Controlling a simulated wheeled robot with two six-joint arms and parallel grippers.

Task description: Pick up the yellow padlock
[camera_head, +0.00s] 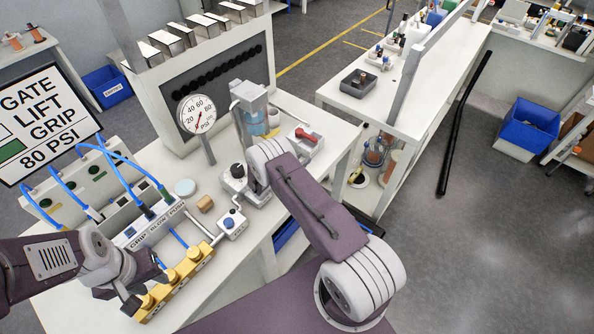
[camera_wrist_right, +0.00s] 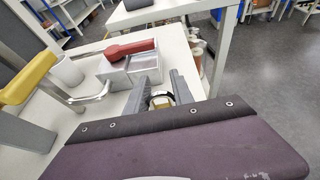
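In the right wrist view, a small thing (camera_wrist_right: 160,101) with a pale loop, a dark middle and some yellow shows between my right gripper's (camera_wrist_right: 163,90) fingers. It looks like the yellow padlock, but it is partly hidden by the arm. The fingers are spread to either side of it; I cannot tell whether they touch it. In the head view my right wrist hides both this gripper and that thing. My left gripper (camera_head: 132,296) is at the lower left, beside a yellow valve block (camera_head: 175,281); its fingers are too unclear to tell open from shut.
A red-handled box (camera_head: 305,136) stands near the bench's right edge. A pressure gauge (camera_head: 197,114) stands behind. Blue hoses (camera_head: 125,158) arch over the left side. A yellow handle (camera_wrist_right: 28,78) and a white cup (camera_wrist_right: 67,72) stand left of the right gripper.

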